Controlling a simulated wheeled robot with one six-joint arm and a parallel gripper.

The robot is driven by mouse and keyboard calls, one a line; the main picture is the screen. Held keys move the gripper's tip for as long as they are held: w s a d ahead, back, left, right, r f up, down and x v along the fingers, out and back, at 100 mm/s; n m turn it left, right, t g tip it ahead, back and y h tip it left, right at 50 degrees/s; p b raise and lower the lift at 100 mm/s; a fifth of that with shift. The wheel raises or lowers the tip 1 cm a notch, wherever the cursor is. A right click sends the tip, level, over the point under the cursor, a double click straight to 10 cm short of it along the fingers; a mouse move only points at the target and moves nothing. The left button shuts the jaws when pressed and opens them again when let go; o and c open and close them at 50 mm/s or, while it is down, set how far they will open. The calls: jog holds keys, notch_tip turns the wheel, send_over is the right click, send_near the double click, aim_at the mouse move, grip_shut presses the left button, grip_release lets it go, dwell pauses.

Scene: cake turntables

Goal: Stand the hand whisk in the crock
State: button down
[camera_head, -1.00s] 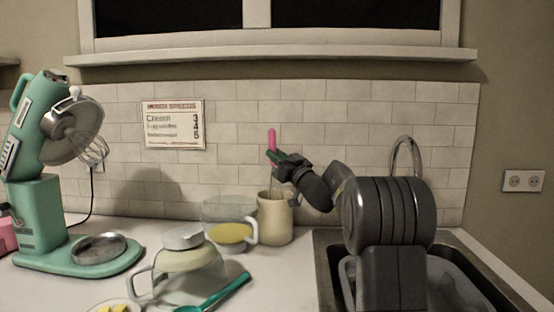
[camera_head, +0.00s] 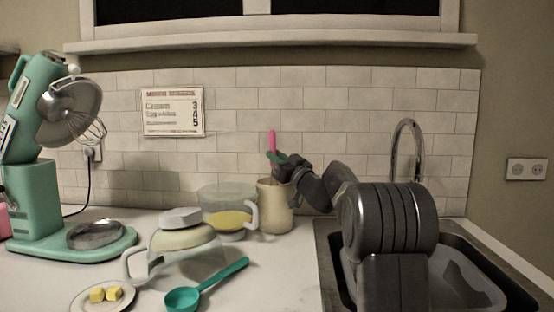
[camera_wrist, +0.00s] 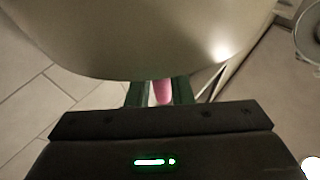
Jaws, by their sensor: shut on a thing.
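The hand whisk (camera_head: 271,141) has a pink handle that points up in the head view. My gripper (camera_head: 277,159) is shut on the handle just above the cream crock (camera_head: 274,212). The crock stands upright on the counter near the tiled wall. The whisk's lower part is hidden by the crock's rim and wall, so its depth inside cannot be told. In the wrist view, the pink handle (camera_wrist: 162,91) sits between my gripper's green fingers. A large pale curved surface, apparently the crock, fills the top of that view.
A clear jug (camera_head: 230,212) with yellow contents stands just left of the crock. In front are a lidded glass pot (camera_head: 182,240), a teal spoon (camera_head: 205,288) and a plate with butter (camera_head: 105,296). A green mixer (camera_head: 40,205) is at left; a sink (camera_head: 330,265) is at right.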

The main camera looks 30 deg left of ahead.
jog(key=c, duration=1.2)
grip_release()
jog(key=b+v, duration=0.2)
jog(key=v, duration=1.1)
jog(key=shift+d, duration=0.35)
jog(key=shift+s+f, duration=0.1)
jog(key=shift+f, duration=0.05)
jog(key=p+x, duration=0.1)
jog(key=x, duration=0.3)
jog(key=p+x, duration=0.1)
jog(key=x, duration=0.4)
jog(key=p+x, duration=0.1)
jog(key=x, duration=0.4)
jog(key=shift+r, duration=0.45)
jog(key=shift+d+r+p, duration=0.1)
jog(key=shift+r+p, duration=0.4)
jog(key=shift+p, duration=0.4)
